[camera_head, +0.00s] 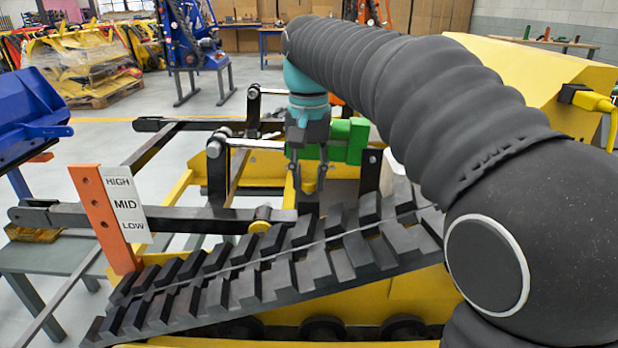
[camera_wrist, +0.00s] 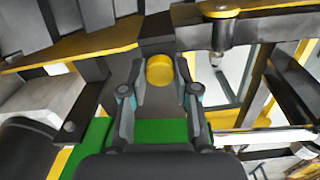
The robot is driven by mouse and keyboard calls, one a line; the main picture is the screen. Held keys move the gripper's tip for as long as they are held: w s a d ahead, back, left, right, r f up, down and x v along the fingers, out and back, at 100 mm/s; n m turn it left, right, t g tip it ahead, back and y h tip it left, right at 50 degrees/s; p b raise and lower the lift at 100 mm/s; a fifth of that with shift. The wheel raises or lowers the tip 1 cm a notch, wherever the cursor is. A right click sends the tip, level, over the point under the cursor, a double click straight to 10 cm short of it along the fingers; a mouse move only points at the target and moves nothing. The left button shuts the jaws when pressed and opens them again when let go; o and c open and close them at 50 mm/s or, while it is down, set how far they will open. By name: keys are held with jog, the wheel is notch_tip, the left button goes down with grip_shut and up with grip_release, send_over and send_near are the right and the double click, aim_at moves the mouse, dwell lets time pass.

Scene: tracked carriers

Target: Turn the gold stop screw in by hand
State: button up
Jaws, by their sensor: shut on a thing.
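The gold stop screw (camera_wrist: 160,69) shows as a round gold head in the wrist view, between the fingertips of my gripper (camera_wrist: 163,82). My gripper is shut on it. In the head view my gripper (camera_head: 308,168) points down over the yellow frame, and the screw (camera_head: 308,187) shows as a small gold piece at its fingertips. The screw's shank and the hole below it are hidden. A green block (camera_head: 352,140) stands just behind and to the right of my gripper, and it also shows in the wrist view (camera_wrist: 160,131).
The black rubber track (camera_head: 240,285) runs across the front, close below my gripper. An orange post (camera_head: 105,218) with a HIGH, MID, LOW label (camera_head: 126,205) stands at left. Black lever bars (camera_head: 150,217) and the yellow frame (camera_head: 180,188) surround the work spot.

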dwell(0.3)
jog(key=m, duration=0.9)
jog(key=shift+m, duration=0.4)
jog(key=o, duration=0.9)
jog(key=shift+o, duration=0.2)
